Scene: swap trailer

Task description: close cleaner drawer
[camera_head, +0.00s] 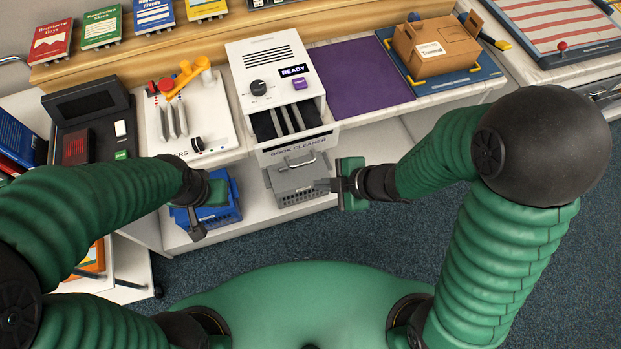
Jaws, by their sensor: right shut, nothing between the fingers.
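The white book cleaner (262,72) stands on the counter with a READY label and a purple button. Its drawer (299,147) is out at the front, showing dark slots with light dividers inside. The drawer front carries the words BOOK CLEANER and a metal handle (303,162). My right gripper (322,185) is shut and empty, below and right of the handle, with its tips overlapping the grey basket in the picture. I cannot tell whether they touch it. My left gripper (196,234) points down in front of the blue basket, and its jaw opening is unclear.
A grey basket (297,186) and a blue basket (222,212) sit on the lower shelf. A purple mat (358,76) and a cardboard box (436,48) lie right of the cleaner. A tool board (205,115) lies left. Carpet (330,241) is clear below.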

